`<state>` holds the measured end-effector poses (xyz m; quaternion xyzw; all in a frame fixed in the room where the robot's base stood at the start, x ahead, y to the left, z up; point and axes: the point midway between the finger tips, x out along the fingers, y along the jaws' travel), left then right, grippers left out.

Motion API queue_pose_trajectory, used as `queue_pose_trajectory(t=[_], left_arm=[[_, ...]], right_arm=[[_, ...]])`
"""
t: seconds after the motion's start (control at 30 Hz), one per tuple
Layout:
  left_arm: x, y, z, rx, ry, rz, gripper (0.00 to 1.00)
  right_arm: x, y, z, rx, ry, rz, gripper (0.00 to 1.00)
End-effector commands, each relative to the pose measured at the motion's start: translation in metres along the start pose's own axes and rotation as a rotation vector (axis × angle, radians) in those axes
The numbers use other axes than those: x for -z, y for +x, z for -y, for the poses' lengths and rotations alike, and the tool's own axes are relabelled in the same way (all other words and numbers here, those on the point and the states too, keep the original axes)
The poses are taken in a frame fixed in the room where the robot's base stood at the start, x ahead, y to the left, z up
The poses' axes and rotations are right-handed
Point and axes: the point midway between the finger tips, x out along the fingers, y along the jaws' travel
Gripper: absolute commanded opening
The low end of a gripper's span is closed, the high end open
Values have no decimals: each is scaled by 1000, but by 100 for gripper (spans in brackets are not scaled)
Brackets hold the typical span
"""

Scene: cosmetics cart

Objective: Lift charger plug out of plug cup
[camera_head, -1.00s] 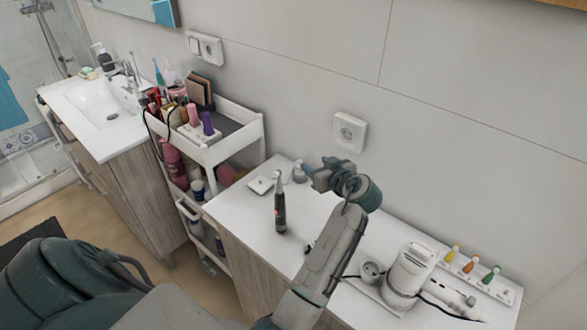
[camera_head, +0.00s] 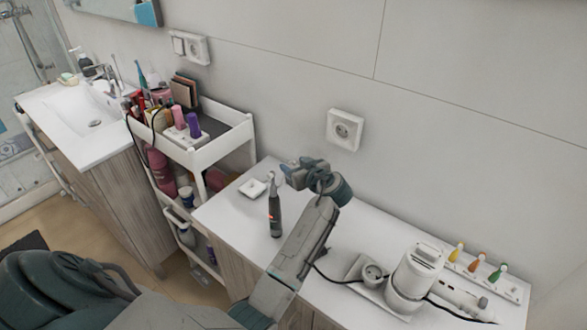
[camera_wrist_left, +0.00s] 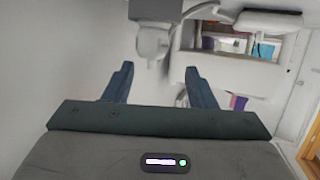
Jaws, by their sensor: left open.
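My right gripper is not in view.
A wall socket (camera_head: 345,129) is above the counter (camera_head: 235,212). A white square piece (camera_head: 253,188) lies left of the toothbrush. A round socket-like piece (camera_head: 372,272) and a white appliance (camera_head: 416,275) stand at right. The cosmetics cart (camera_head: 203,155) is at left.

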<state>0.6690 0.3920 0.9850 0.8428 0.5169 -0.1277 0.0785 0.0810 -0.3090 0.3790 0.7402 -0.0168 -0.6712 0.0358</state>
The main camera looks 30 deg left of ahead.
Motion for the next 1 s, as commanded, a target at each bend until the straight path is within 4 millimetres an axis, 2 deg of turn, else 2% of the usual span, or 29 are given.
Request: queue_pose_trajectory(t=[0.2, 0.33, 0.47, 0.67, 0.8, 0.9, 1.0], left_arm=[[3, 25, -5, 1, 4, 0, 51], [1, 42, -5, 1, 2, 0, 51], [-1, 49, -5, 0, 0, 0, 51], [-2, 49, -5, 0, 0, 0, 51], [-2, 49, -5, 0, 0, 0, 24], [-3, 49, -5, 0, 0, 1, 7], [-3, 49, -5, 1, 1, 1, 6]], right_arm=[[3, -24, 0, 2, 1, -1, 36], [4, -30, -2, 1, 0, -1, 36], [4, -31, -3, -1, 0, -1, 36], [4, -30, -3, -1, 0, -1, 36], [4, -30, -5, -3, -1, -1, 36], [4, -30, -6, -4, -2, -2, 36], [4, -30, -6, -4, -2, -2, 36]])
